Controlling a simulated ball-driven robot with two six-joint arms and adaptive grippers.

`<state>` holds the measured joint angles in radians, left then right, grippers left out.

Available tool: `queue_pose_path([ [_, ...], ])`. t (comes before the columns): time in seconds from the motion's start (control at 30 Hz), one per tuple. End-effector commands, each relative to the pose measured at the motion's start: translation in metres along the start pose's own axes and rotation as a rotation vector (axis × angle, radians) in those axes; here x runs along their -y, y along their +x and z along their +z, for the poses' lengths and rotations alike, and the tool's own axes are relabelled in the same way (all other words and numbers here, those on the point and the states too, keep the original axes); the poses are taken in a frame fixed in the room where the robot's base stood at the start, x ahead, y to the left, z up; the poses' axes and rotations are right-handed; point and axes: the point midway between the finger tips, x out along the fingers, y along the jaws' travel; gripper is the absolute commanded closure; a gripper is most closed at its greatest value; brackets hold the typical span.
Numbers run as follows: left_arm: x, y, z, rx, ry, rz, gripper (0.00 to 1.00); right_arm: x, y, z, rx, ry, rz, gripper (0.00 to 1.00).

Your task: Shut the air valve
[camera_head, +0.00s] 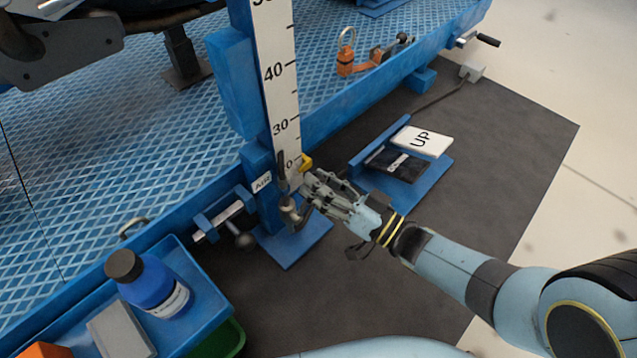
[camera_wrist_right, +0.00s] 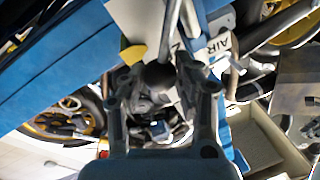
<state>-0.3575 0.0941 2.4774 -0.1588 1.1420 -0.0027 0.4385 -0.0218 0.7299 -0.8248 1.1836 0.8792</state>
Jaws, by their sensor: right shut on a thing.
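The air valve (camera_head: 289,208) is a small grey metal fitting low on the blue post, beside a white AIR label (camera_head: 263,183). The label also shows in the right wrist view (camera_wrist_right: 221,45). My right gripper (camera_head: 311,193) reaches in from the right at the valve. In the right wrist view its two fingers (camera_wrist_right: 160,84) stand either side of a dark round knob and a thin metal rod (camera_wrist_right: 168,30). It is shut on the valve's lever, though the fingers hide much of it. I cannot tell the lever's angle clearly. My left gripper is out of view.
A ruler (camera_head: 273,70) with a yellow pointer (camera_head: 306,163) rises above the valve. A clamp handle (camera_head: 242,240) and a blue bottle (camera_head: 155,284) stand left. A padlock (camera_head: 346,55) sits on the platform.

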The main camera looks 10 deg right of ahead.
Motion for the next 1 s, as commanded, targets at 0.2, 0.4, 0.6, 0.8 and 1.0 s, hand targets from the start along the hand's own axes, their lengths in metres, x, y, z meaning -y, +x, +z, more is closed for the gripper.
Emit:
queue_pose_path([
  [0.2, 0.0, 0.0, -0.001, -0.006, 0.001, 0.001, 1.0, 0.0, -0.001, 0.001, 0.002, 0.006, 0.001, 1.0],
  [0.4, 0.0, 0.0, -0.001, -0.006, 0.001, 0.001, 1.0, 0.0, -0.001, 0.001, 0.002, 0.005, 0.001, 0.64],
  [0.6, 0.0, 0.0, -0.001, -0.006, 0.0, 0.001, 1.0, 0.0, -0.001, 0.001, 0.001, 0.004, 0.001, 0.44],
  [0.8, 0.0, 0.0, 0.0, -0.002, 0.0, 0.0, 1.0, 0.0, -0.001, 0.001, 0.001, 0.003, 0.0, 0.44],
  [1.0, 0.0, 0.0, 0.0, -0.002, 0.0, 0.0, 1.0, -0.001, -0.021, 0.001, 0.003, 0.002, 0.001, 0.44],
])
